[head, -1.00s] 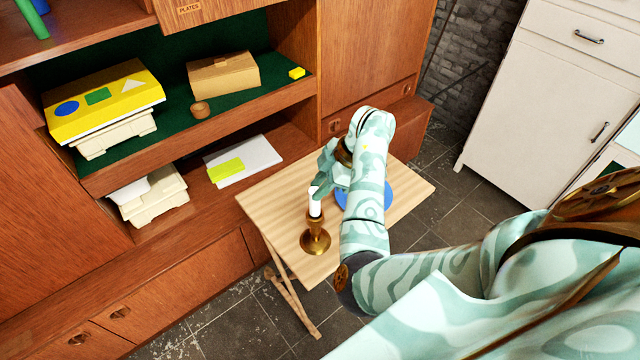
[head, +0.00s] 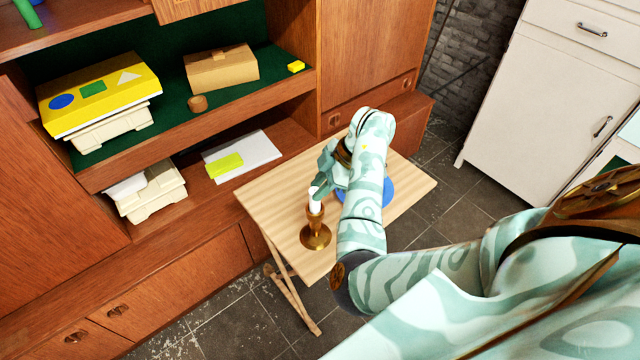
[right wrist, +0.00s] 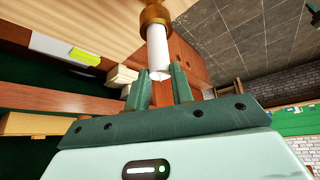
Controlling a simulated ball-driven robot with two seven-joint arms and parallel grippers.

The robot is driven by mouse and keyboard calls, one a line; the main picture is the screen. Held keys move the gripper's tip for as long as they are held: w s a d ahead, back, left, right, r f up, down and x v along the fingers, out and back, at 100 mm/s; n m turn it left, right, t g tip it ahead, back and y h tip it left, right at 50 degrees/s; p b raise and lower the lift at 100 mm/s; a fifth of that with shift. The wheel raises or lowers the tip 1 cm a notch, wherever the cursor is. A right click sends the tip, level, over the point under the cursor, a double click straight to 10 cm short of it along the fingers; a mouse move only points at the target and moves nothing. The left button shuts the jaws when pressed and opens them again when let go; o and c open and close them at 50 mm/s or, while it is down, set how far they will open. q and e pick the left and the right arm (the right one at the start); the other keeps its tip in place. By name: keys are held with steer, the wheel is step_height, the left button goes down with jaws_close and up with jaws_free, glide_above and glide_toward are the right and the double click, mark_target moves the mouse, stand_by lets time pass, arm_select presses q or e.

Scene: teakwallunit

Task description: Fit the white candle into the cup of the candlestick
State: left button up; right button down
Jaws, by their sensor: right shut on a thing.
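The white candle (head: 315,201) is upright above the brass candlestick (head: 315,237) on the small wooden table. Its lower end meets the candlestick's cup; how deep it sits is hidden. In the right wrist view the candle (right wrist: 158,47) runs into the cup (right wrist: 154,15), and its wick end lies by the fingertips. My right gripper (head: 319,189) is shut on the candle's upper end, partly hidden by my own arm in the head view. Its two fingers also show in the right wrist view (right wrist: 158,82). My left gripper is not in view.
The slatted table (head: 272,193) carries a blue round thing (head: 377,191) partly behind my right arm. A teak wall unit (head: 195,235) stands close on the left, with boxes on its shelves. A white cabinet (head: 545,100) stands at the right. Tiled floor lies between.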

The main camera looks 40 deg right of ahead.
steer(key=shift+f, duration=0.2)
steer(key=c, duration=1.1)
jaws_free()
steer(key=shift+r, duration=0.1)
steer(key=p+v, duration=0.9)
steer(key=v, duration=0.7)
steer(key=shift+s+p, duration=0.15)
steer(key=shift+p, duration=0.2)
